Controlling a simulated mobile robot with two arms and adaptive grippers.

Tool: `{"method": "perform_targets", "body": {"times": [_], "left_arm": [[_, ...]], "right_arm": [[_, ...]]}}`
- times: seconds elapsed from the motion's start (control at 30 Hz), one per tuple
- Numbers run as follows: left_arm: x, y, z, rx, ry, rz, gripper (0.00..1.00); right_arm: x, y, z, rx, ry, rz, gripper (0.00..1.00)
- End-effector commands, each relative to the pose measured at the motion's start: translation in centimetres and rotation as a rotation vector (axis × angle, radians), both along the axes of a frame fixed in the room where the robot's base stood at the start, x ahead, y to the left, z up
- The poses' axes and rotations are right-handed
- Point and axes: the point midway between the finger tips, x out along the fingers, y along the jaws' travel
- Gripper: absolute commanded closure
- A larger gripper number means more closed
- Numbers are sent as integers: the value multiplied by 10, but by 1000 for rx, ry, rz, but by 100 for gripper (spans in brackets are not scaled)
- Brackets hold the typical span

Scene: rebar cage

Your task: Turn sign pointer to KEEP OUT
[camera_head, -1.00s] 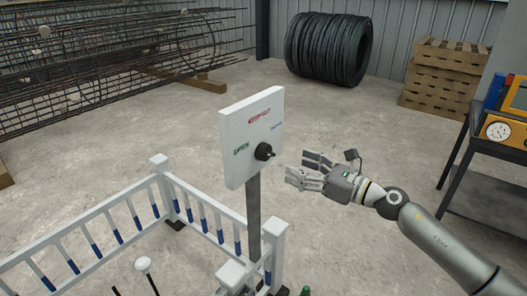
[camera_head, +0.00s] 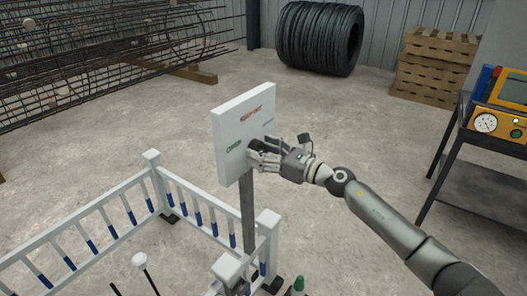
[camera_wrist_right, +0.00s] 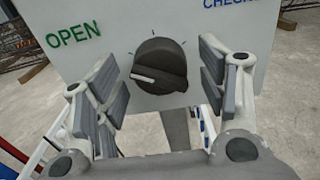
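The white sign board (camera_head: 228,118) stands on a grey post, with red lettering at the top that reads as KEEP OUT (camera_head: 251,114) and green OPEN (camera_head: 234,146) at the left. In the right wrist view the black round pointer knob (camera_wrist_right: 160,66) shows a light mark toward its left, on the OPEN side; blue lettering is cut off at the upper right. My right gripper (camera_head: 255,153) is at the sign face, and in the right wrist view its open fingers (camera_wrist_right: 163,88) stand either side of the knob, with gaps visible. My left gripper is not in view.
A white fence with blue bars (camera_head: 196,212) surrounds the post's left and front. An equipment bench (camera_head: 480,165) stands at the right, pallets (camera_head: 435,68) and a black coil (camera_head: 320,40) at the back. A rebar cage (camera_head: 100,55) lies at the upper left.

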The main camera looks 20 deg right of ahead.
Motion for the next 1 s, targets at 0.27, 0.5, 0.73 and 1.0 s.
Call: {"method": "perform_targets", "body": {"times": [0.27, 0.5, 0.73, 1.0], "left_arm": [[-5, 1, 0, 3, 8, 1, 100], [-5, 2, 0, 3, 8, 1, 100], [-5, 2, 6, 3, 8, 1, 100], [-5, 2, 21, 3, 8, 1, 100]], "right_arm": [[0, 0, 0, 0, 0, 0, 70], [0, -1, 1, 6, 5, -1, 80], [0, -1, 2, 62, 49, -1, 80], [0, -1, 3, 223, 174, -2, 80]]}}
